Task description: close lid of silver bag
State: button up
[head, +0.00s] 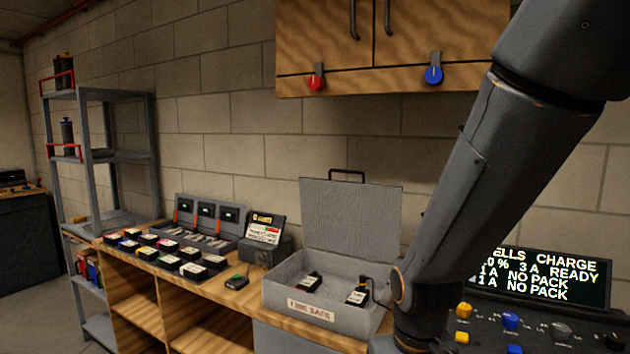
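The silver bag is a grey, box-shaped container (330,322) on the wooden bench, with a label reading "FIRE SAFE" on its front. Its lid (350,215) stands open, upright at the back, with a dark handle on its top edge. Two small battery packs lie inside, one at the left (308,283) and one at the right (357,297). My arm comes down from the upper right and passes in front of the bag's right side, hiding part of it. My gripper is not in view.
A charger panel (555,278) with a lit screen and coloured knobs stands at the right. Left of the bag are a small dark case (264,240), a charging station (205,222) and rows of packs (150,253). A wooden cabinet (450,65) hangs above.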

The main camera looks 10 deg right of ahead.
aim_at(347, 215)
jog(key=u, duration=2)
jog(key=i, duration=1.05)
jog(key=z, duration=3.55)
